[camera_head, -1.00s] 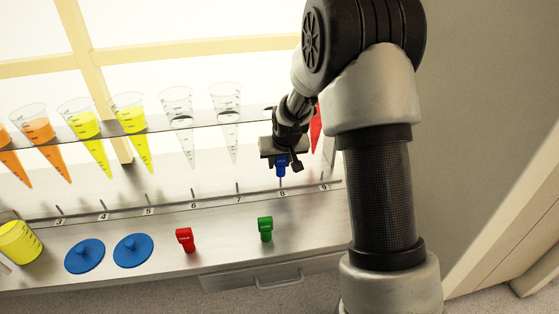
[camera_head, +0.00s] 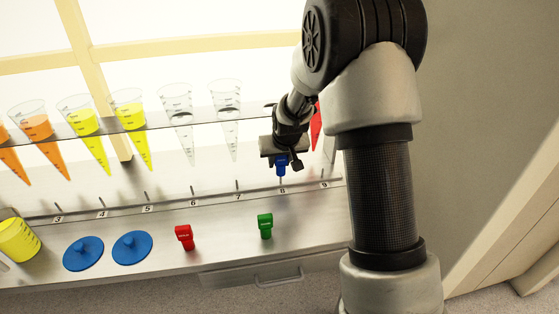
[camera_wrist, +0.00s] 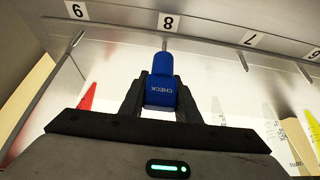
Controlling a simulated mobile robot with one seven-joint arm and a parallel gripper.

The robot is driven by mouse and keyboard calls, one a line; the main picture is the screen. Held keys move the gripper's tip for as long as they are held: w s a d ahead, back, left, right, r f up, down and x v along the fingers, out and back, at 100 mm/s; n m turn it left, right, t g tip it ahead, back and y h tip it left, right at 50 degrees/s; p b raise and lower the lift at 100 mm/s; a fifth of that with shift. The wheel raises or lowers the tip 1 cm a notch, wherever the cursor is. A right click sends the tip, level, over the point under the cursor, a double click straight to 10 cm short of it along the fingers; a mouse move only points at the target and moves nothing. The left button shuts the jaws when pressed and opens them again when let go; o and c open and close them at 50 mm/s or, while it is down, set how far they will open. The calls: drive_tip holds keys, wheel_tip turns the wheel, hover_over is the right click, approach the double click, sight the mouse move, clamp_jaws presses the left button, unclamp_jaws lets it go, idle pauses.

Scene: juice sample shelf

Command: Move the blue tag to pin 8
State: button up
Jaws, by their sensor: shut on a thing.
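The blue tag (camera_head: 281,168) is held in my gripper (camera_head: 281,158), just above and at pin 8 (camera_head: 281,183). In the wrist view the blue tag (camera_wrist: 161,88), marked "CHECK", sits between the two dark fingers of my gripper (camera_wrist: 161,100). Its far end lines up with pin 8 (camera_wrist: 164,45) under the "8" label (camera_wrist: 168,22). I cannot tell whether the tag is on the pin or just in front of it.
A red tag (camera_head: 184,237) and a green tag (camera_head: 265,226) stand on the counter. Two blue lids (camera_head: 83,254) and a yellow cup (camera_head: 18,240) are at the left. Glass cones of juice (camera_head: 90,125) hang in the rack above. Pin 9 (camera_head: 324,176) is close on the right.

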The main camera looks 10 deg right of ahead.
sight(280, 168)
drive_tip(key=shift+f+b, duration=1.25)
drive_tip(key=shift+f, duration=0.35)
idle(0.4)
drive_tip(key=o, duration=1.1)
drive_tip(key=shift+r, duration=0.1)
drive_tip(key=s+f+p+v, duration=0.1)
drive_tip(key=s+p+v, duration=0.1)
drive_tip(key=v, duration=1.3)
drive_tip(key=s+f+p+v, duration=0.2)
drive_tip(key=v, duration=1.3)
drive_tip(key=s+r+p, duration=0.1)
drive_tip(key=s+r, duration=0.3)
drive_tip(key=s, duration=1.3)
wheel_tip(280, 168, up, 21)
drive_tip(key=p, duration=2.1)
